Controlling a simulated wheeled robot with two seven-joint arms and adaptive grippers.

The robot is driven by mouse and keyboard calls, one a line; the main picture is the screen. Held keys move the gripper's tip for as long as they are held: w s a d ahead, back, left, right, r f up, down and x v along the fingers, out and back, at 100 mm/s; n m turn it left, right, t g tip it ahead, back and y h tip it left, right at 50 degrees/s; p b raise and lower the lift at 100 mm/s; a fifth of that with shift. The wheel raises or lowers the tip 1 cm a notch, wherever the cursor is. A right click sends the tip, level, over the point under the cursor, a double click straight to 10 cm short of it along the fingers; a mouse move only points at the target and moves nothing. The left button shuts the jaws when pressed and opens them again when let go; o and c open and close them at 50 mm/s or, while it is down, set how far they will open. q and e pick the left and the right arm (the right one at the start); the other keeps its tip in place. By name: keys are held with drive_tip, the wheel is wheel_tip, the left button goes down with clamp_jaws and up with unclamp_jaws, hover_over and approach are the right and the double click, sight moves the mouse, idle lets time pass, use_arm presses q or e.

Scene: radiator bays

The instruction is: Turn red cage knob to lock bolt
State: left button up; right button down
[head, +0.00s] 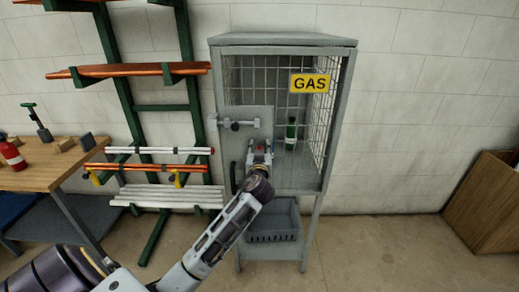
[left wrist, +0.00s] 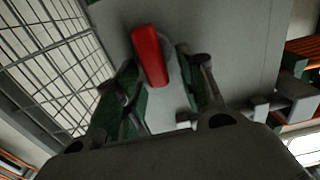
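The red cage knob (left wrist: 150,56) is an elongated red handle on the grey door plate (left wrist: 200,30) in the left wrist view. In the head view it is mostly hidden by my left gripper (head: 262,152), which is at the plate on the cage front. My left gripper also shows in the left wrist view (left wrist: 165,78), with its fingers apart on either side of the knob. The right finger stands clear of the knob; contact on the left side is unclear. A bolt (head: 238,124) lies horizontally across the door's upper left edge. My right gripper is not in view.
The wire gas cage (head: 283,40) carries a yellow GAS sign (head: 310,83) and holds a green bottle (head: 291,133). A grey crate (head: 274,222) sits below. A pipe rack (head: 165,108) and workbench (head: 40,165) stand left. A wooden box (head: 485,205) stands right; floor between is clear.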

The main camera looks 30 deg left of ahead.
use_arm(q)
drive_tip(key=shift+c, duration=0.5)
drive_tip(key=c, duration=0.6)
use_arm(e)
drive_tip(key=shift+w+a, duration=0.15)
